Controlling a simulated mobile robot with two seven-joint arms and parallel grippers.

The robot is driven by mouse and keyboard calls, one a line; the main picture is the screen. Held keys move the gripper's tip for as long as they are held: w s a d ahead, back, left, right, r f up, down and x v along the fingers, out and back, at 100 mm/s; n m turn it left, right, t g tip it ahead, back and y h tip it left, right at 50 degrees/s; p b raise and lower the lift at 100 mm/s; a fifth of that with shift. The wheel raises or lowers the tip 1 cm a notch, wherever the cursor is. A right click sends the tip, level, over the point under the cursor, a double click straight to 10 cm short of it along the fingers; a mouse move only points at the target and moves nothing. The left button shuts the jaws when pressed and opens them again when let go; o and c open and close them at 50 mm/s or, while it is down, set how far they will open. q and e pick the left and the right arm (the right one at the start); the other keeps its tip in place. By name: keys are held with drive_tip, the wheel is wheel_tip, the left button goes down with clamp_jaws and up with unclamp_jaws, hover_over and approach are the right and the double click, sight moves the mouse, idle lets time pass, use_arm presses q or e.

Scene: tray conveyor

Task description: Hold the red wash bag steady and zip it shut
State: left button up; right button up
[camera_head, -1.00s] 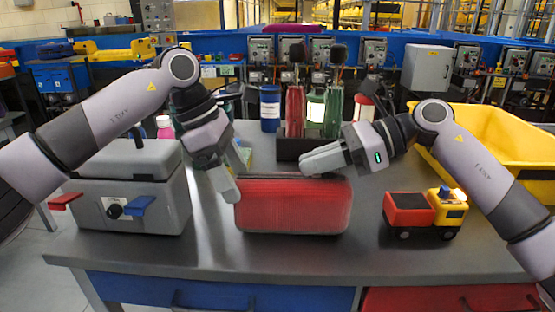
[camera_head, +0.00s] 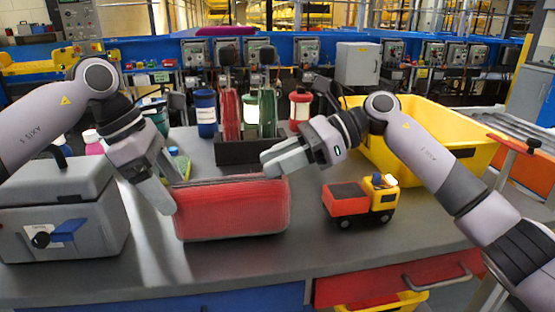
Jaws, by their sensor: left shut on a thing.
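The red wash bag (camera_head: 232,210) lies on the grey worktop, its long side towards me. A dark zip line runs along its top; how far it is closed is too small to tell. My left gripper (camera_head: 172,195) points down at the bag's left end and is shut on that end. My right gripper (camera_head: 268,164) is over the bag's top edge near its right end, its fingers pointing left. I cannot tell whether those fingers are apart, or whether they hold the zip pull, which I cannot make out.
A grey case (camera_head: 70,215) with a blue latch stands left. A red and yellow toy truck (camera_head: 360,202) and a yellow bin (camera_head: 445,150) are right. A dark holder (camera_head: 245,152) with bottles and a blue jar (camera_head: 206,114) stand behind. The worktop before the bag is clear.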

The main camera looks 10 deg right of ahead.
drive_tip(key=v, duration=1.2)
